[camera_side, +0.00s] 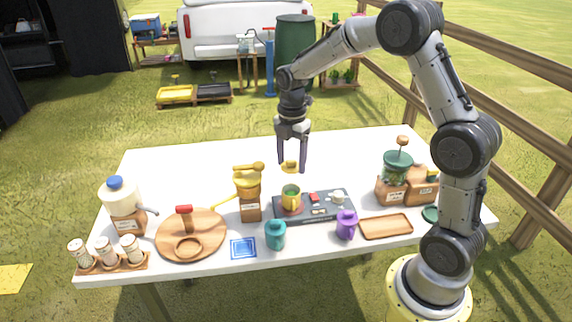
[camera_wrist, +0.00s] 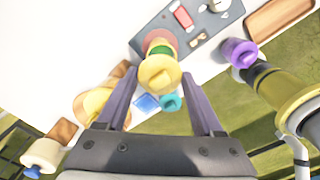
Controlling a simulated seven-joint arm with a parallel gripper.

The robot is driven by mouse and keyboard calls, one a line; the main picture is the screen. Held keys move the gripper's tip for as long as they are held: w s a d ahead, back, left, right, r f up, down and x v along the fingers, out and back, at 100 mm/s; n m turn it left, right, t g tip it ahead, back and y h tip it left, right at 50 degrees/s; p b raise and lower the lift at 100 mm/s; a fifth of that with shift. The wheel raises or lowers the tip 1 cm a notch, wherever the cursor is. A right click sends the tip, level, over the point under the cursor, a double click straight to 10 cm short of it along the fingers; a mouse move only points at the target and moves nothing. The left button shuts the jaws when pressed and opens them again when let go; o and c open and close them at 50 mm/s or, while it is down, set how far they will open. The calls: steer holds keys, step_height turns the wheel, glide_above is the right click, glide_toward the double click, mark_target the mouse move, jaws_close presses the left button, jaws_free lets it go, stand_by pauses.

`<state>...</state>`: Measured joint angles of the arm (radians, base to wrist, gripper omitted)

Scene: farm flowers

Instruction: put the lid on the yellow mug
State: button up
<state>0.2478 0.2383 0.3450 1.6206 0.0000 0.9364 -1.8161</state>
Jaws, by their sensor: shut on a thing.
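My gripper (camera_side: 291,167) is shut on a small yellow lid (camera_side: 289,164) and holds it in the air above the table. In the wrist view the lid (camera_wrist: 157,78) sits between the two fingers, knob facing the camera. The yellow mug (camera_side: 292,204) stands upright on a dark panel, below the lid and apart from it. Its open top shows green inside. In the wrist view the mug (camera_wrist: 155,41) shows just beyond the lid, partly hidden by it.
The dark panel (camera_side: 322,215) carries a red block and a small white item. A teal lidded mug (camera_side: 275,236) and a purple one (camera_side: 346,226) stand in front. A yellow grinder-like stand (camera_side: 248,192) is close left of the mug. The table's back (camera_side: 220,158) is clear.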

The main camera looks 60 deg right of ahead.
steer(key=shift+f, duration=3)
steer(key=shift+f, duration=0.2)
steer(key=o, duration=1.3)
steer(key=shift+o, duration=0.2)
steer(key=shift+r, duration=0.1)
steer(key=shift+r, duration=3.45)
jaws_close()
